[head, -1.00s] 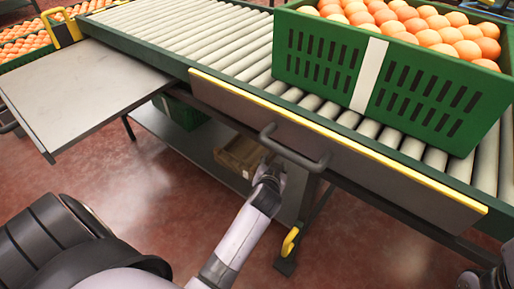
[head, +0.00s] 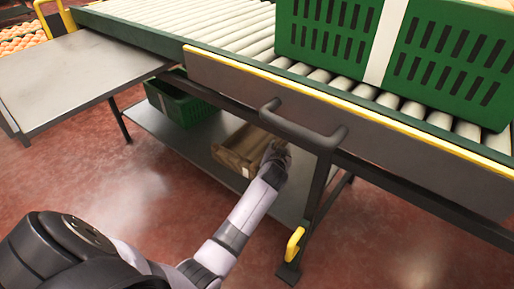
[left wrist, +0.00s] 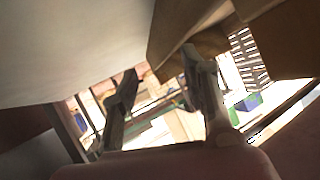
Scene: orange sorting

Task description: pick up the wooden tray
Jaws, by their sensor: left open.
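The brown wooden tray (head: 236,151) lies on the lower shelf under the conveyor in the head view. My left gripper (head: 274,153) reaches in under the conveyor's handle, at the tray's right end. In the left wrist view the left gripper (left wrist: 160,82) is open, with its two dark fingers apart. A brown wooden piece, apparently the tray (left wrist: 182,35), fills the upper middle, close beside the right-hand finger. I cannot tell whether they touch. The tray's far part is hidden by the conveyor frame. My right gripper is not in view.
A green crate (head: 178,105) stands on the lower shelf (head: 195,150) left of the tray. A dark handle (head: 300,130) and the conveyor's side panel (head: 380,150) hang over the shelf. Another green crate (head: 440,65) sits on the rollers. The red floor in front is clear.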

